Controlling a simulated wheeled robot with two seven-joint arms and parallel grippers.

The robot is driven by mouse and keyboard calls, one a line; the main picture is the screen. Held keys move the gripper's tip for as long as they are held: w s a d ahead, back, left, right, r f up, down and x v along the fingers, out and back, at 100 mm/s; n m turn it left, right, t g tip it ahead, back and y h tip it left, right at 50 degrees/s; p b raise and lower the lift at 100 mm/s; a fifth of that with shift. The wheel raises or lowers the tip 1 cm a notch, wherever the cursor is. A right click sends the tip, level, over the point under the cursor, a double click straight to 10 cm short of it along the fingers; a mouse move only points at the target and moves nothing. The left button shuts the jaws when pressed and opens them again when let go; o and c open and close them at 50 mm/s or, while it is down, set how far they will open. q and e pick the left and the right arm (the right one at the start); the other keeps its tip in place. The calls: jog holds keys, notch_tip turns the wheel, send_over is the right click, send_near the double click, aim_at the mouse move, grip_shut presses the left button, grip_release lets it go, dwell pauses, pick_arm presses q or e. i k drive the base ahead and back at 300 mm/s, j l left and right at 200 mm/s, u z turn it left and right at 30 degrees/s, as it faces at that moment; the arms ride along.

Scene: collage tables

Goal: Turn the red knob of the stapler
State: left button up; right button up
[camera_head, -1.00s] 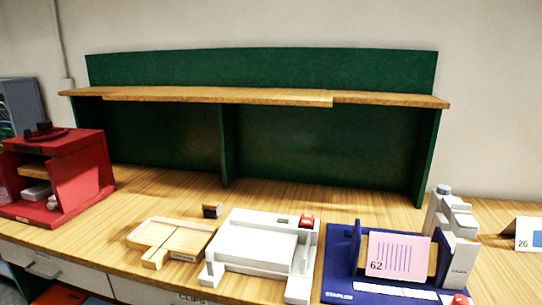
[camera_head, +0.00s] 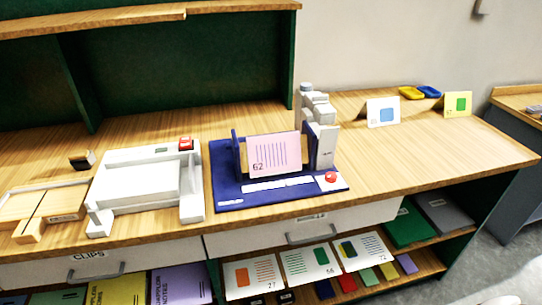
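The stapler (camera_head: 228,188) has a dark blue base with "STAPLER" lettering at its front left corner and stands on the wooden table. Its red knob (camera_head: 331,177) sits at the front right corner of the base. A grey-white upright part (camera_head: 322,140) rises at its back right. Neither of my grippers shows in the head view.
A white device (camera_head: 135,185) with a red button (camera_head: 186,144) stands left of the stapler. A wooden tray (camera_head: 62,205) lies farther left. Cards (camera_head: 383,112) and small trays (camera_head: 411,93) stand at the back right. The table (camera_head: 400,160) right of the stapler is clear.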

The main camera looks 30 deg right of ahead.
aim_at(330, 177)
jog(key=z, duration=1.3)
jog(key=k+l+u, duration=0.1)
jog(key=l+u, duration=0.35)
